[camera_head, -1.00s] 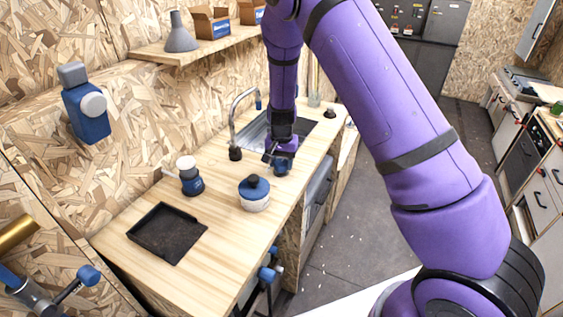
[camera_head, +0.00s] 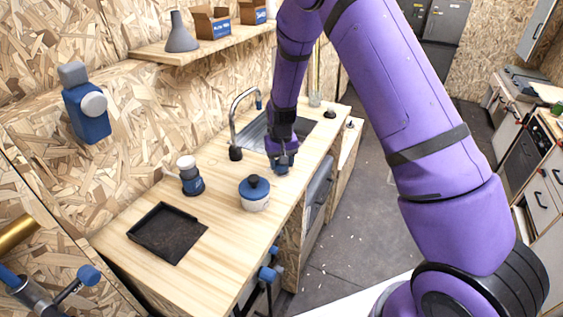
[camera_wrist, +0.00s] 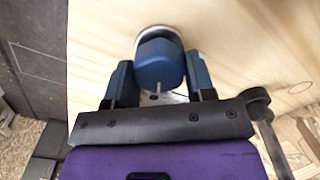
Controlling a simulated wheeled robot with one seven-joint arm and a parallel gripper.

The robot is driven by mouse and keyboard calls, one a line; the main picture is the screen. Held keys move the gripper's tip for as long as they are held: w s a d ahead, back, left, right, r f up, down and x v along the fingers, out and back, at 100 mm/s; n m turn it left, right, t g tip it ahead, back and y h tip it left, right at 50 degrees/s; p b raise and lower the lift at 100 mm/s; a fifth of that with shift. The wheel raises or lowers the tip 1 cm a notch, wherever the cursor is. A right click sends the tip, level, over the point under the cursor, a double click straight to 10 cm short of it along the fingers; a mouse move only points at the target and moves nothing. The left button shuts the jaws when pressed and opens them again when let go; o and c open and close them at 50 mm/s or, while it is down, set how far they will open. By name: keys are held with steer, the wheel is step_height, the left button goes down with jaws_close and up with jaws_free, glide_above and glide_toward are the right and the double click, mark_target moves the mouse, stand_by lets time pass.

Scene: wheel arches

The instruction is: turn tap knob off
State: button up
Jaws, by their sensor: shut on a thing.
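The tap (camera_head: 241,112), with its curved metal spout, stands at the back of the wooden counter beside the sink (camera_head: 252,133). My gripper (camera_head: 281,164) points down at the counter to the right of the tap. In the wrist view the rounded blue tap knob (camera_wrist: 159,64) with a pale base sits between my two blue fingers, one on each side. My gripper is shut on it. In the head view my gripper and wrist hide most of the knob, so its turn angle cannot be told.
A blue-lidded white jar (camera_head: 254,193) stands close in front of my gripper. A blue and white dispenser (camera_head: 190,175) and a black tray (camera_head: 167,233) are further left. A shelf (camera_head: 205,45) with boxes and a funnel hangs above.

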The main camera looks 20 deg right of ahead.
steer(key=n, duration=1.2)
steer(key=shift+s+a, duration=0.1)
steer(key=shift+a, duration=0.05)
steer(key=shift+n, duration=0.3)
steer(key=o, duration=0.9)
step_height(320, 180, up, 11)
steer(key=shift+f, duration=0.1)
stand_by(0.5)
